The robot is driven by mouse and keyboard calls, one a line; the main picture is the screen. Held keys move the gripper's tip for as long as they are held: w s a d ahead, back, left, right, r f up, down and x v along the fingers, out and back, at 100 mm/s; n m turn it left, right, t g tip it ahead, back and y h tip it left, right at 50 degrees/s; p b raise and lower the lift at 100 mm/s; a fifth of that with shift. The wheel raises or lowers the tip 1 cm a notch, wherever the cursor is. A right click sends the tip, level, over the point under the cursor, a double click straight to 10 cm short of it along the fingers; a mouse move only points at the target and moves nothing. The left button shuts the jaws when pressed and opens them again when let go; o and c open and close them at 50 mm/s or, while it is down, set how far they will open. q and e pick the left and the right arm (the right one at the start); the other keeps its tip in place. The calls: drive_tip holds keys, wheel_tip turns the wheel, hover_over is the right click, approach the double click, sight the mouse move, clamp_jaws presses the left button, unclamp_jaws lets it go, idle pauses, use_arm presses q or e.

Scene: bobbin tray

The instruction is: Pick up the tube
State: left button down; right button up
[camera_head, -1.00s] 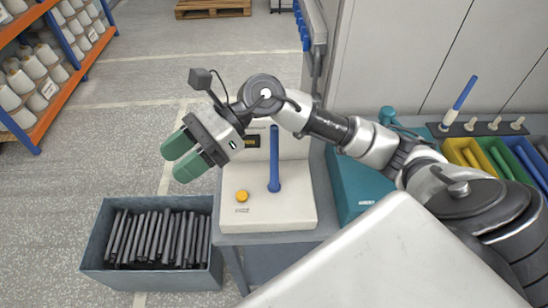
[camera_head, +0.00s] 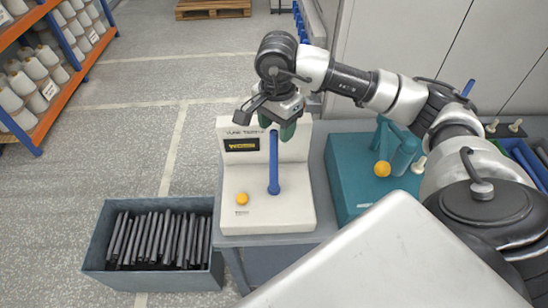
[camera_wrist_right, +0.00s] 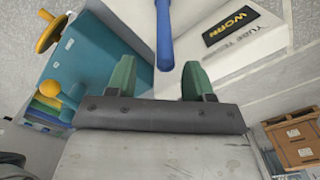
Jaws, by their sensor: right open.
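A blue tube (camera_head: 274,165) stands upright on the base of the white tester (camera_head: 265,215), in front of its display panel. In the right wrist view the blue tube (camera_wrist_right: 165,40) shows just beyond and between the fingers. My right gripper (camera_head: 278,125) is above the tester, near the tube's top end, with its green fingers pointing down. In the right wrist view the right gripper (camera_wrist_right: 159,85) is open, with nothing between the fingers. My left gripper is in neither view.
The tester has a dark display (camera_head: 242,145) and a yellow button (camera_head: 242,199). A grey bin (camera_head: 92,262) of dark tubes stands at left. A teal machine (camera_head: 350,190) with a yellow knob (camera_head: 382,169) stands at right, partly behind my arm.

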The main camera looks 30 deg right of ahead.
sight(274, 142)
drive_tip(key=f+p, duration=0.1)
drive_tip(key=f, duration=0.1)
drive_tip(key=f+p, duration=0.1)
drive_tip(key=f, duration=0.1)
drive_tip(key=shift+w+a+f+p, duration=0.1)
drive_tip(key=shift+w+a+p, duration=0.15)
drive_tip(key=shift+p, duration=0.1)
drive_tip(key=shift+f, duration=0.6)
clamp_jaws()
